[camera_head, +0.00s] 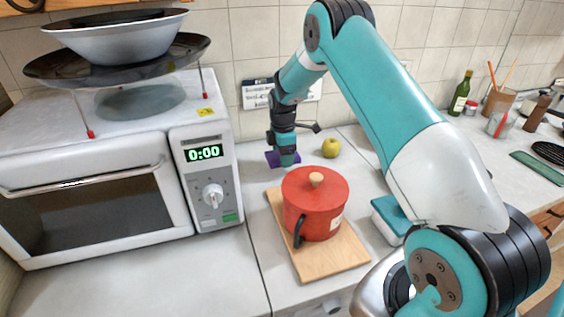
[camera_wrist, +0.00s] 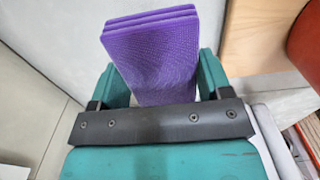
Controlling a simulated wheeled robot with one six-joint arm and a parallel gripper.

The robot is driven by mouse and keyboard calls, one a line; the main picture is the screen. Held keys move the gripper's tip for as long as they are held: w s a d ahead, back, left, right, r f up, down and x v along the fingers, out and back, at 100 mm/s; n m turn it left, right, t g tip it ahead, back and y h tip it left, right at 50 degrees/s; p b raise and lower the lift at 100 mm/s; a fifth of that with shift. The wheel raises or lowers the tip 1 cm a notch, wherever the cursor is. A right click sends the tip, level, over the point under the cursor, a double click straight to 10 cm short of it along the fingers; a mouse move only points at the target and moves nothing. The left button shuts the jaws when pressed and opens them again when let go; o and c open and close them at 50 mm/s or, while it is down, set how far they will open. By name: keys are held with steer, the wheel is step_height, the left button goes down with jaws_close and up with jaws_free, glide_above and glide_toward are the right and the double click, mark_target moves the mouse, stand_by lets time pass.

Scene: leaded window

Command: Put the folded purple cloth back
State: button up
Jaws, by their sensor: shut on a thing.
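The folded purple cloth (camera_wrist: 155,60) stands between the teal fingers of my gripper (camera_wrist: 158,85) in the wrist view, its stacked folds showing at its far edge. My gripper is shut on it. In the head view the cloth (camera_head: 272,159) shows as a small purple patch at my gripper (camera_head: 285,160), low over the counter near the tiled back wall, behind the red pot. Most of the cloth is hidden there by my gripper, and I cannot tell whether it touches the counter.
A red pot (camera_head: 315,210) stands on a wooden board (camera_head: 345,260) in front of my gripper. A yellow-green apple (camera_head: 331,148) lies to the right. A white microwave (camera_head: 90,165) stands on the left. Bare counter (camera_head: 235,265) shows in front of it.

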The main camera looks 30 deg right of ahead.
mark_target(283, 172)
steer(key=shift+f+p, duration=0.5)
steer(key=shift+f, duration=1.65)
steer(key=shift+f, duration=0.1)
steer(key=o, duration=0.9)
step_height(283, 172, up, 12)
steer(key=b, duration=0.3)
steer(key=shift+b, duration=0.4)
